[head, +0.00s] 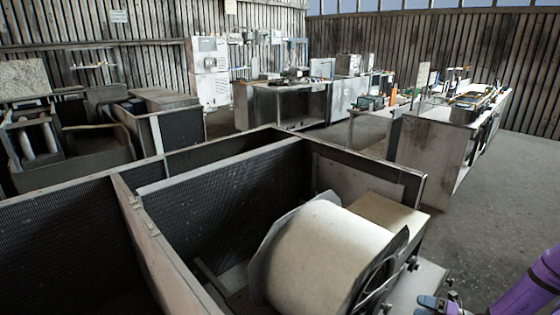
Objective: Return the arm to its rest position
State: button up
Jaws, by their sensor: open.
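The blower housing (158,243) is a large open-topped metal box with dark perforated inner walls, split by partitions. It fills the lower left and middle of the head view. A pale cylindrical blower drum (325,250) lies on its side in the right compartment, with a dark spoked end facing right. A purple link of my arm shows at the lower right corner, to the right of the drum and apart from it. My gripper is not clearly visible; the arm runs out of the frame.
A small blue and grey part (432,303), not identifiable, sits at the bottom edge beside the arm. A workbench (428,148) with tools stands at the right, another bench (290,104) at the back. Open grey floor (510,190) lies at the right.

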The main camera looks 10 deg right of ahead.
jog(key=a+r+n+g+h, duration=0.2)
jog(key=a+r+n+g, duration=0.2)
jog(key=r+n, duration=0.6)
jog(key=a+r+n+g+h, duration=0.1)
jog(key=a+r+n+g, duration=0.4)
jog(key=r, duration=0.9)
jog(key=a+r+n+g+h, duration=0.2)
jog(key=r+n, duration=0.7)
jog(key=r, duration=0.3)
jog(key=s+a+r+n+t+h, duration=0.2)
jog(key=s+a+r+n+h, duration=0.2)
jog(key=s+r+n, duration=0.5)
jog(key=s+a+r+n+t+h, duration=0.3)
jog(key=s+r+n, duration=0.5)
jog(key=s+r, duration=0.3)
jog(key=shift+s+a+r+n+h, duration=0.15)
jog(key=shift+a+r+n+h, duration=0.35)
jog(key=shift+a, duration=0.75)
jog(key=shift+s+r+n, duration=0.15)
jog(key=shift+s+n, duration=0.15)
jog(key=shift+s, duration=0.25)
jog(key=shift+t, duration=0.3)
